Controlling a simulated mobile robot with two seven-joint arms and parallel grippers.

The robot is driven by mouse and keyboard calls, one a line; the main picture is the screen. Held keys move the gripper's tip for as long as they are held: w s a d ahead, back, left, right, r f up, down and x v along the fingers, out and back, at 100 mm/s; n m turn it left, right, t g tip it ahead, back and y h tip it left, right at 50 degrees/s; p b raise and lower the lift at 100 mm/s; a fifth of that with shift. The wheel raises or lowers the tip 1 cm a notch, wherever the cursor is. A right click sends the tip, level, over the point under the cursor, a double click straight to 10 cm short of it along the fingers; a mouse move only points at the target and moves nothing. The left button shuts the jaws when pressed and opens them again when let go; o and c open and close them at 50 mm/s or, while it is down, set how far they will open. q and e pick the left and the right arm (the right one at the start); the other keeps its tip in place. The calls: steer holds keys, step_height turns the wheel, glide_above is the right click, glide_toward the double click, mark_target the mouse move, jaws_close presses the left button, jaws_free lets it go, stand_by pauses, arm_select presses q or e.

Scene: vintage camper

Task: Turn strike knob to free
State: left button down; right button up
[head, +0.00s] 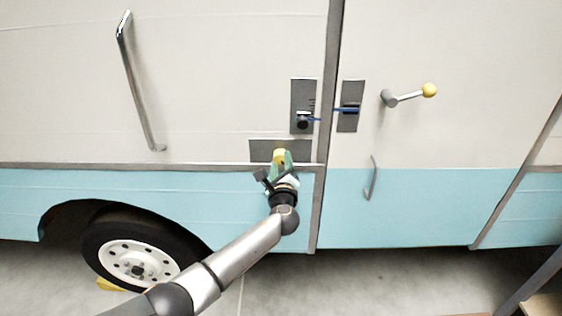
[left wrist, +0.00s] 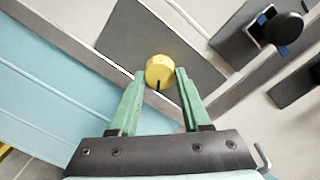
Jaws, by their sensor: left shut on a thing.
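The round yellow knob (head: 279,155) sits on a grey plate (head: 259,150) low on the camper's side, left of the door post. In the left wrist view the knob (left wrist: 160,70) has a black mark on its lower edge, toward my gripper. My left gripper (head: 282,162) reaches up to it from below; its green fingers stand on either side of the knob and are shut on it. The fingers hide part of the knob in the head view. My right gripper is not in view.
Above the knob, a grey plate (head: 296,93) bears a black knob (head: 303,120); a blue strip crosses the post to another plate (head: 349,121). A yellow-tipped lever (head: 429,90) sticks out at right. A long handle (head: 137,80) and a small handle (head: 373,178) flank the area. A wheel (head: 138,262) is lower left.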

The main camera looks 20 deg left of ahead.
arm_select(q)
steer(key=shift+m, duration=0.3)
steer(key=shift+c, duration=1.8)
jaws_free()
steer(key=p+v, duration=0.1)
steer(key=v, duration=1.1)
steer(key=shift+s, duration=0.25)
steer(key=shift+d, duration=0.1)
steer(key=s+d+f+n+g+h, duration=0.1)
steer(key=s+f+n+g+h, duration=0.2)
steer(key=s+f+n, duration=0.5)
steer(key=s+f+n+g+h, duration=0.1)
steer(key=s+f+g+h, duration=0.15)
steer(key=s+f, duration=0.6)
steer(key=s+f+n+g+h, duration=0.1)
steer(key=s+f+n, duration=0.2)
steer(key=s+n, duration=0.3)
steer(key=s+a+f+n+g+h, duration=0.1)
steer(key=s+f+n, duration=0.3)
steer(key=s+n, duration=0.3)
steer(key=shift+s+a+f, duration=0.2)
steer(key=shift+s+a, duration=0.1)
steer(key=shift+s, duration=0.2)
